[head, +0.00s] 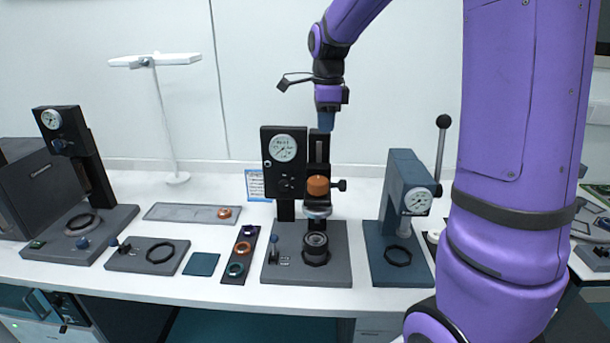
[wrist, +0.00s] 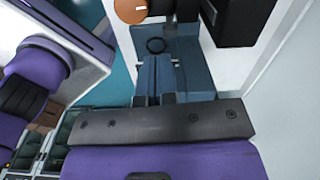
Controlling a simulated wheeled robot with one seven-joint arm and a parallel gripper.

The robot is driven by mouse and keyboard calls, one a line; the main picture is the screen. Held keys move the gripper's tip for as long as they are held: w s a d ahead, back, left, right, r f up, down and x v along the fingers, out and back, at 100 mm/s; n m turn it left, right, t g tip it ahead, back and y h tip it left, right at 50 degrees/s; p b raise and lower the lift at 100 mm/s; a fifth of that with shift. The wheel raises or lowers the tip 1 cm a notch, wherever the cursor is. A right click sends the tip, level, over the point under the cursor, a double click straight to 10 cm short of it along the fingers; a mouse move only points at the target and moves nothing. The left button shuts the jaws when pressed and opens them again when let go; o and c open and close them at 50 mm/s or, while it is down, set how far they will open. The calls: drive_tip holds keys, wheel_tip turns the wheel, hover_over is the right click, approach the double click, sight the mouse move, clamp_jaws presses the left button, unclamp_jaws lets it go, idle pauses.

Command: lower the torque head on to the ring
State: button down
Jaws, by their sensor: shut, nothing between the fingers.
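The torque stand is the dark middle station with a round dial gauge (head: 285,148). Its torque head (head: 317,211) is a pale metal disc under an orange knob (head: 318,186), held on the column above the base. A dark ring-shaped fixture (head: 315,245) sits on the base below, with a visible gap between them. Whether a separate ring sits inside it is too small to tell. My gripper (head: 327,122) points down above the column top, its fingers shut and empty. In the wrist view the shut fingers (wrist: 157,78) show, with an orange disc (wrist: 130,10) at the top edge.
A blue-grey press (head: 405,190) with a lever stands to the right, close to my arm. A dark tray with several coloured rings (head: 238,255), a plate with a black ring (head: 147,256) and another gauge stand (head: 75,160) are left. A white lamp (head: 160,100) stands behind.

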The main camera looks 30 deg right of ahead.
drive_tip(key=shift+w+f+m, duration=0.25)
drive_tip(key=shift+w+m, duration=0.05)
drive_tip(key=shift+w, duration=0.15)
drive_tip(key=shift+w+f+m, duration=0.2)
drive_tip(key=shift+w+m, duration=0.1)
drive_tip(key=shift+w, duration=0.15)
drive_tip(key=shift+a, duration=0.1)
wheel_tip(320, 180, down, 14)
idle(0.4)
wheel_tip(320, 180, down, 11)
drive_tip(key=shift+s+r, duration=0.2)
drive_tip(key=shift+f, duration=0.1)
